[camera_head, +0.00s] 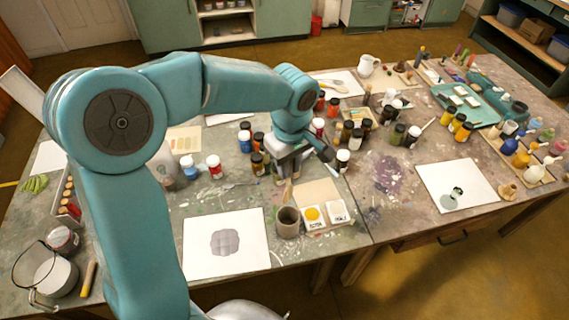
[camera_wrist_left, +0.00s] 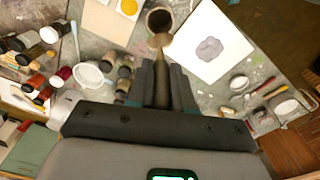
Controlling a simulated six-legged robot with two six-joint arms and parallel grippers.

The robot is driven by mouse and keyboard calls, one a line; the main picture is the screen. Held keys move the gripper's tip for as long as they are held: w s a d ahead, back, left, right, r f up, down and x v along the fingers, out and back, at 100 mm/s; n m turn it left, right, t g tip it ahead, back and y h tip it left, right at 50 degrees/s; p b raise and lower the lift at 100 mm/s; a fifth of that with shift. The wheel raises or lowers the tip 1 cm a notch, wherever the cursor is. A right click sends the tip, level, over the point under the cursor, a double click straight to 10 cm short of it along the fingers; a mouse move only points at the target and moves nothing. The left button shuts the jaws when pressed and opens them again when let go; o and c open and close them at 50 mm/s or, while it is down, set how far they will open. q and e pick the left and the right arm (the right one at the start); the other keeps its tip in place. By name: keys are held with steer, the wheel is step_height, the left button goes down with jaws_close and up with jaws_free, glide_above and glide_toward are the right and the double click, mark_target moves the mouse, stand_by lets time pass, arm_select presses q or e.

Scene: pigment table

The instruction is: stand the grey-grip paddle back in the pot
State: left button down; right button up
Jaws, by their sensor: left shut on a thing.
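My left gripper (camera_head: 288,172) is over the middle of the table, behind the grey-brown pot (camera_head: 288,224). In the left wrist view its two dark fingers (camera_wrist_left: 162,88) are shut on the grey-grip paddle (camera_wrist_left: 160,56), whose narrow shaft and pale, wider end point toward the pot. The fingers hide most of the grip. The paddle's tan end (camera_head: 287,190) shows just above the pot in the head view. The pot (camera_wrist_left: 159,20) stands upright, its dark mouth open. The paddle end overlaps its near rim in the wrist view; I cannot tell whether they touch. My right gripper is out of view.
A white sheet with a grey blot (camera_head: 225,242) lies left of the pot. A yellow pigment pan (camera_head: 313,214) and a white pan (camera_head: 337,211) sit close on its right. Several paint jars (camera_head: 259,162) crowd around my left gripper. The table's front edge is near the pot.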

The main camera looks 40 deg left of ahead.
mark_target(289, 197)
arm_select(q)
steer(key=shift+w+d+f+b, duration=0.15)
steer(key=shift+f+b, duration=0.35)
steer(key=shift+f, duration=0.1)
steer(key=shift+s+f+b, duration=0.2)
steer(key=shift+f+b, duration=0.6)
steer(key=shift+f, duration=0.25)
steer(key=shift+w+f+b, duration=0.2)
steer(key=shift+f+b, duration=0.6)
steer(key=shift+f, duration=0.35)
step_height(289, 197, down, 2)
steer(key=shift+s+f+b, duration=0.1)
steer(key=shift+s+b, duration=0.05)
steer(key=shift+b, duration=0.85)
steer(key=shift+f+b, duration=0.65)
steer(key=shift+f, duration=0.1)
step_height(289, 197, down, 2)
steer(key=shift+f+b, duration=0.1)
steer(key=shift+b, duration=0.9)
steer(key=shift+f+b, duration=0.65)
steer(key=shift+f, duration=0.05)
